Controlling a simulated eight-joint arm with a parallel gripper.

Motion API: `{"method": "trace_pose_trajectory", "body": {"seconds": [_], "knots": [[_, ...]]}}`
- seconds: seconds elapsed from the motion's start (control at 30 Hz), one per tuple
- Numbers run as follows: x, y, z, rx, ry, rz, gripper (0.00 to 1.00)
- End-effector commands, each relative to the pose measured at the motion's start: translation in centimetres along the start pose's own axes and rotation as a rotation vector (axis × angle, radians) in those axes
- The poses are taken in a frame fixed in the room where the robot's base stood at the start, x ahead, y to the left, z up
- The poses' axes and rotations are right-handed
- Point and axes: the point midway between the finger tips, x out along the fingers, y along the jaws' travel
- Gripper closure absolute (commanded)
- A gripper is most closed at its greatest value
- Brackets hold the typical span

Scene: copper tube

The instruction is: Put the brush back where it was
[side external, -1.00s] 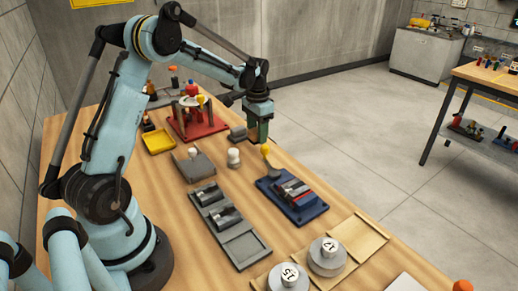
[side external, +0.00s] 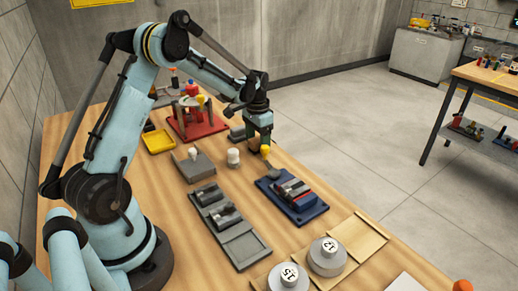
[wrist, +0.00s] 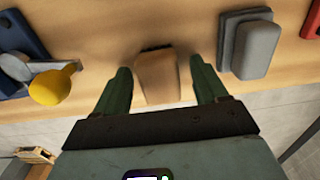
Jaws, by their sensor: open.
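My gripper (wrist: 160,70) is open, with its two green fingers on either side of a tan wooden block with a dark edge, which looks like the brush (wrist: 157,80). In the wrist view a gap shows between each finger and the brush. In the side view my gripper (side external: 262,142) is low over the table, just behind the yellow ball. The brush is mostly hidden there by the gripper.
A yellow ball (wrist: 52,87) on the blue fixture (side external: 306,211) is close on one side. A grey block (wrist: 257,48) is on the other. A red stand (side external: 204,130), yellow tray (side external: 158,141) and white-topped weights (side external: 327,255) share the table.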

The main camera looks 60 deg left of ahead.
Motion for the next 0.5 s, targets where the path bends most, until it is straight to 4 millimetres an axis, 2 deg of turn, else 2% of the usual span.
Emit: {"method": "trace_pose_trajectory", "body": {"seconds": [0.17, 0.27, 0.5], "knots": [[-0.3, 0.0, 0.0, 0.000, 0.000, 0.000, 0.28], [-1.3, 0.0, 0.0, 0.000, 0.000, 0.000, 0.28], [-5.9, 0.0, 0.0, 0.000, 0.000, 0.000, 0.28]]}}
